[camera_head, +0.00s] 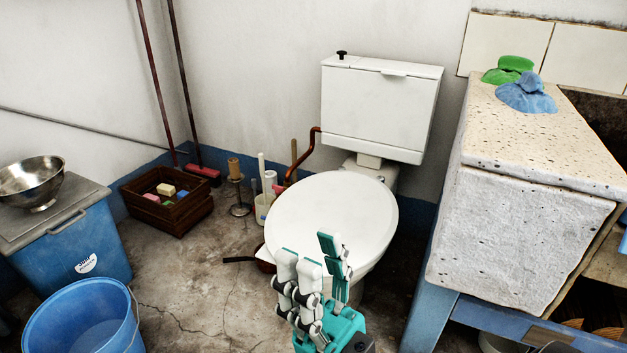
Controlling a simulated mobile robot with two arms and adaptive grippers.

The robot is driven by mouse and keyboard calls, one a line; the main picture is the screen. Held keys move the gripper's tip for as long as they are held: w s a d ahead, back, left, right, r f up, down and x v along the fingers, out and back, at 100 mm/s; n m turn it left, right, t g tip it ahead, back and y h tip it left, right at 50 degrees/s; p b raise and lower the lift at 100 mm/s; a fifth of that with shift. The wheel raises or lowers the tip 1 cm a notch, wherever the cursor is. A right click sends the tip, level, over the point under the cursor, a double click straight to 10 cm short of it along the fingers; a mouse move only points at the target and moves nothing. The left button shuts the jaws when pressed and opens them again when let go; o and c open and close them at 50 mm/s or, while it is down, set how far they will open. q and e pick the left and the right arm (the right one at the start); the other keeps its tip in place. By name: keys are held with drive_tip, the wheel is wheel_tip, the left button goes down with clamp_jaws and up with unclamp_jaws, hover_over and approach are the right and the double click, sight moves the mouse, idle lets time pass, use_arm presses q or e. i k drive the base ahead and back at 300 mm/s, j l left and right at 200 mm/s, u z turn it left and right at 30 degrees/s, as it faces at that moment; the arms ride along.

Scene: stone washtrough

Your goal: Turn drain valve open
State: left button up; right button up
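My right gripper (311,252) is at the bottom middle, with teal and grey fingers pointing up. Its fingers are apart, with nothing seen between them. In the picture it overlaps the front of the white toilet lid (335,218); I cannot tell how far apart they are. No drain valve can be made out for certain. The pale stone washtrough (530,235) stands at the right on a blue support, and its underside is mostly cut off by the frame. A red bent pipe (305,160) shows beside the toilet. My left gripper is not in view.
A blue bucket (82,322) and a blue lidded bin (75,245) with a metal bowl (32,180) stand at the left. A wooden crate (170,215) with soaps is near the wall. Green (510,68) and blue (527,95) cloths lie on the trough. Floor between bucket and toilet is mostly clear.

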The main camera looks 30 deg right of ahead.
sight(278, 189)
drive_tip(key=i+z, duration=0.15)
drive_tip(key=z, duration=0.25)
drive_tip(key=i+z, duration=0.1)
drive_tip(key=z, duration=0.3)
drive_tip(key=i+z, duration=0.15)
drive_tip(key=z, duration=0.25)
drive_tip(key=i+j+z, duration=0.1)
drive_tip(key=z, duration=0.35)
drive_tip(key=i+j+z, duration=0.2)
drive_tip(key=i+j, duration=0.2)
drive_tip(key=j, duration=0.2)
drive_tip(key=i+j+z, duration=0.1)
drive_tip(key=j, duration=0.25)
drive_tip(key=i+j+z, duration=0.1)
drive_tip(key=i+j, duration=0.2)
